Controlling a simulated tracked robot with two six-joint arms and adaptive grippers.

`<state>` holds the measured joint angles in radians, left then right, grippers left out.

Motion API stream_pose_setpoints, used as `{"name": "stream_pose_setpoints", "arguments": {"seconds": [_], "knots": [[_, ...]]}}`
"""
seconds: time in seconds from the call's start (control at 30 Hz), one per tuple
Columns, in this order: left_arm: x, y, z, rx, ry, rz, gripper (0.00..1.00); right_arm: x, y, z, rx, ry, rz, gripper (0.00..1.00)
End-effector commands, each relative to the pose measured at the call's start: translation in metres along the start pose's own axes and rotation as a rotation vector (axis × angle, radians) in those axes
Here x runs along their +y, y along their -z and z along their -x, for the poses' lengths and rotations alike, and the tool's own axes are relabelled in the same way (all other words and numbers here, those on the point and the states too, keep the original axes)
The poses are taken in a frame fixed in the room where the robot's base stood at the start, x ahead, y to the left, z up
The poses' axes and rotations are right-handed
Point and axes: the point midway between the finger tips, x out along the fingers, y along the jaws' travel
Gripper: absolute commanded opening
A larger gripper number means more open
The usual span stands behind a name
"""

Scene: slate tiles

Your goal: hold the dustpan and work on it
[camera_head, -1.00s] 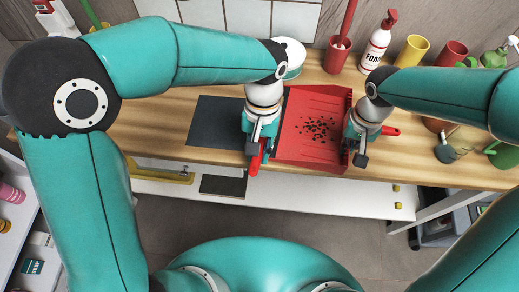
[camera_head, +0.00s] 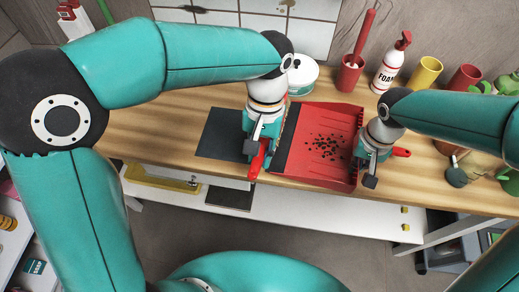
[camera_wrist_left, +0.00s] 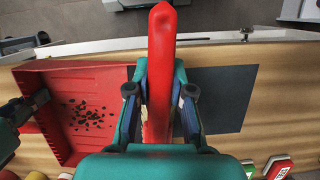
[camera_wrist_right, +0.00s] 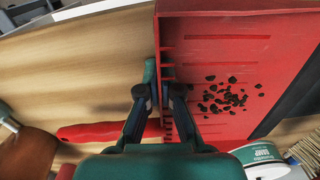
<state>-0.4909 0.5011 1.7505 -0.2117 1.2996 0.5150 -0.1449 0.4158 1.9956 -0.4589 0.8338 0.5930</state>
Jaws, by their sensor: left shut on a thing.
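The red dustpan (camera_head: 335,120) lies flat on the wooden counter with its dark lip to the left. Dark crumbs (camera_head: 327,148) lie scattered in it. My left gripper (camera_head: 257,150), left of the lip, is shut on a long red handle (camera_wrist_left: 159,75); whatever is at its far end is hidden. My right gripper (camera_head: 368,168) is at the dustpan's right end. In the right wrist view its fingers (camera_wrist_right: 163,92) straddle the ribbed wall; how firmly they close is unclear. The dustpan's red handle (camera_wrist_right: 95,132) sticks out beyond this wall.
A dark mat (camera_head: 222,142) lies left of the dustpan. Behind stand a white tub (camera_head: 302,76), a red holder (camera_head: 349,76), a foam bottle (camera_head: 390,66) and a yellow cup (camera_head: 425,74). The counter's front edge is close to both grippers.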

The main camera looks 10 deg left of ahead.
Motion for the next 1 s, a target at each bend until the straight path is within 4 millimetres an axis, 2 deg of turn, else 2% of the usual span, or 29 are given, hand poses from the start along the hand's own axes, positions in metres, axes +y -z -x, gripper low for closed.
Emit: {"name": "stream_pose_setpoints", "arguments": {"seconds": [0.07, 0.2, 0.27, 0.3, 0.67, 0.87, 1.0], "knots": [[0.0, 0.0, 0.0, 0.002, 0.0, 0.0, 0.0, 0.0, 0.0, 0.0, 0.0, 0.0, 0.0, 0.0], [0.0, 0.0, 0.0, 0.002, 0.0, 0.0, 0.0, 0.0, 0.0, 0.0, 0.0, 0.0, 0.0, 0.24], [0.0, 0.0, 0.0, 0.002, 0.0, 0.0, 0.0, 0.0, 0.0, 0.0, 0.0, 0.0, 0.0, 0.34], [0.0, 0.0, 0.0, 0.002, 0.0, 0.0, 0.0, 0.0, 0.0, 0.0, 0.0, 0.0, 0.0, 0.35], [0.0, 0.0, 0.0, 0.002, 0.0, 0.0, 0.0, 0.0, 0.001, 0.005, 0.002, 0.0, 0.0, 0.35], [0.0, 0.0, 0.0, 0.002, 0.0, 0.0, 0.0, -0.001, 0.001, 0.031, 0.005, 0.002, -0.001, 0.35], [0.0, 0.0, 0.0, 0.002, 0.0, 0.0, 0.0, -0.001, 0.002, 0.06, 0.006, 0.002, -0.001, 0.35]]}}
